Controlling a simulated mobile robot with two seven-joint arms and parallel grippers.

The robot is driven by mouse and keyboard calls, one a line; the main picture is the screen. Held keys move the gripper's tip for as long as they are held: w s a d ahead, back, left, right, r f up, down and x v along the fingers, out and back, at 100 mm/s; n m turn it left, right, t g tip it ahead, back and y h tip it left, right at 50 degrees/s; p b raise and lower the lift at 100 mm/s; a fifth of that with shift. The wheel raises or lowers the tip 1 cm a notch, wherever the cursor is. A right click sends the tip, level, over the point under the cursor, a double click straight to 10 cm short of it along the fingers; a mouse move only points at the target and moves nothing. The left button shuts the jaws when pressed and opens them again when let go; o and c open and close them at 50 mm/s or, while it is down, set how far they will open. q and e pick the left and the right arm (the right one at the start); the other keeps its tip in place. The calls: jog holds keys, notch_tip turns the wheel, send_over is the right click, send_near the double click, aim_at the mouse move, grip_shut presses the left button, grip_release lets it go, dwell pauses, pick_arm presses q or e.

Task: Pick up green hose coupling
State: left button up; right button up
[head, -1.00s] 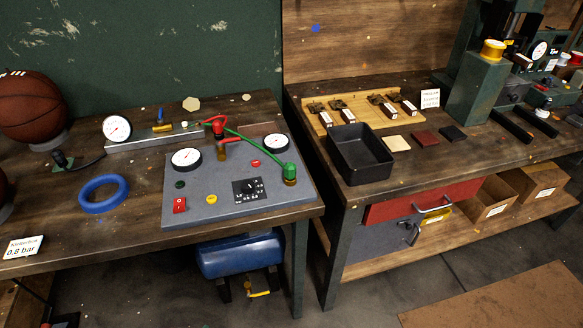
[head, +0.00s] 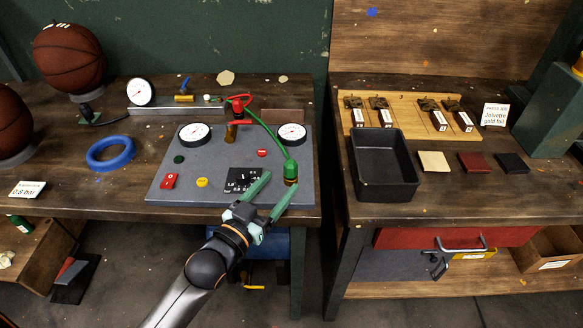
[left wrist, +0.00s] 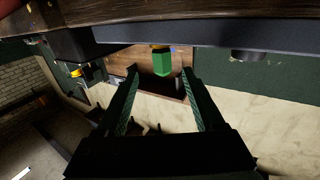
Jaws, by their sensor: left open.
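The green hose coupling (head: 291,168) stands on a brass fitting at the right side of the grey control panel (head: 214,196), with a green hose running from its top. My left gripper (head: 275,182) is open, its green fingers reaching over the panel's front right part. The coupling is just beyond the fingertips, near the right finger, and not held. In the left wrist view the green coupling (left wrist: 161,62) shows between and beyond the two open fingers (left wrist: 160,82). My right gripper is not in view.
Two gauges (head: 194,133) and a red coupling (head: 238,107) on the panel stand near the hose. A blue ring (head: 110,153) and basketballs (head: 69,57) are at left. A black tray (head: 383,185) sits on the right bench, across a gap.

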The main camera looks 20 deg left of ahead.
aim_at(287, 173)
pick_arm(q)
jog(key=shift+x, duration=3.4)
jog(key=shift+a+f, duration=0.1)
jog(key=shift+a, duration=0.1)
grip_shut()
